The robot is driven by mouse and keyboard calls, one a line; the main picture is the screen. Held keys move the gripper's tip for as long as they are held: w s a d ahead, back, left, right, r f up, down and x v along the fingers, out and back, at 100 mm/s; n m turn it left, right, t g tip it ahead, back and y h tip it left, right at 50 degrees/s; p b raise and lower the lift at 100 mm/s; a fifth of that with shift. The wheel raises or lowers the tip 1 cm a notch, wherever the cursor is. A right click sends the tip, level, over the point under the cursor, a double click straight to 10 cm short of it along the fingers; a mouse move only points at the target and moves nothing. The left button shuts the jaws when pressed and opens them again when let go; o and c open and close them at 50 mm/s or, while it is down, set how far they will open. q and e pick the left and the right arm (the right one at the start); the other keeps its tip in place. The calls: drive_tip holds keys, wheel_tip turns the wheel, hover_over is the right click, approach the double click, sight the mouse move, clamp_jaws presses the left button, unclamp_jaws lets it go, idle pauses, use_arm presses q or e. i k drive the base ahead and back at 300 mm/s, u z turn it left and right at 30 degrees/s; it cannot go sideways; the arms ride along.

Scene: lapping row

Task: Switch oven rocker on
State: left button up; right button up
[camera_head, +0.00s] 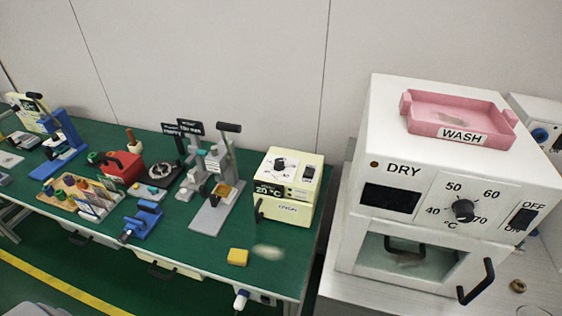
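The white oven (350,215) marked DRY stands at the right on a light bench. Its front has a dark display (390,199), a black temperature dial (463,209) with a 40 to 70 °C scale, and a black rocker (522,219) at the right. OFF is printed above the rocker and ON, partly covered, below it. Which side of the rocker is pressed is too small to tell. The display looks dark. A black door handle (475,282) sticks out below. Neither of my grippers is in view.
A pink WASH tray (448,128) sits on top of the oven. A cream box (287,205) with its own dial and switch stands left of it on the green bench (205,262), among several fixtures. A yellow block (238,257) lies in front. Another white unit (548,120) stands behind right.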

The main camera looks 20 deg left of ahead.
sight(308, 172)
drive_tip(key=z, duration=0.05)
drive_tip(key=k, duration=0.5)
drive_tip(key=z, duration=0.75)
drive_tip(key=i, duration=0.75)
drive_tip(key=u, duration=0.35)
